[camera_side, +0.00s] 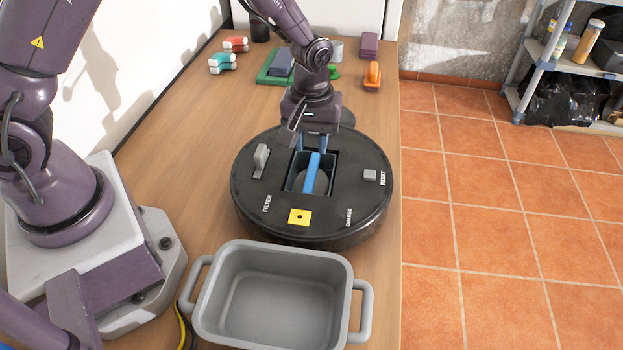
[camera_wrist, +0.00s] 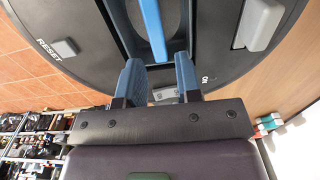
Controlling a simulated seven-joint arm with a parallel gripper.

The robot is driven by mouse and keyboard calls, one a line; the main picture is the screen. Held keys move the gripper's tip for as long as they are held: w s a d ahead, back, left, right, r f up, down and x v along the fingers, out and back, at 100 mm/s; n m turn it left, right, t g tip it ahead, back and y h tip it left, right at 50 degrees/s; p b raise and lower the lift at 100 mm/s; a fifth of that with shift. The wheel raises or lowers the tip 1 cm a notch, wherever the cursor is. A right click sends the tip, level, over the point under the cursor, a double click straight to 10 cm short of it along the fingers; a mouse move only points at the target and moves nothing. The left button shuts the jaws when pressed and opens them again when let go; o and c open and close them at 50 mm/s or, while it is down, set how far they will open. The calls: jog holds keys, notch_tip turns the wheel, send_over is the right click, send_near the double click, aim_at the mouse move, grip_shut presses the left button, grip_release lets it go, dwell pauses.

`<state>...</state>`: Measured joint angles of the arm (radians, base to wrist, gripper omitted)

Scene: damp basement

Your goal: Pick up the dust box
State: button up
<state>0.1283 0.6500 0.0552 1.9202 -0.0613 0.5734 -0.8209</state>
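The dust box sits in the square recess of a round black robot vacuum (camera_side: 335,220). Its blue handle (camera_side: 312,173) runs across the opening, with a grey rounded surface (camera_side: 321,184) showing beside it. In the wrist view the blue handle (camera_wrist: 152,30) points toward the gap between my fingers. My gripper (camera_side: 312,145) is over the far edge of the recess with its two blue fingers apart. In the wrist view my gripper (camera_wrist: 158,65) is open, with nothing seen between the fingers. Whether the fingertips touch the vacuum is unclear.
A grey two-handled tub (camera_side: 275,305) stands empty in front of the vacuum. A grey lever (camera_side: 261,160), a RESET button (camera_side: 370,175) and a yellow square (camera_side: 299,217) are on the vacuum's top. Coloured blocks and an orange item (camera_side: 372,76) lie at the table's back.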

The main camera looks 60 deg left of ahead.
aim_at(313, 165)
jog(key=f, duration=0.7)
jog(key=shift+d+f, duration=0.2)
grip_shut()
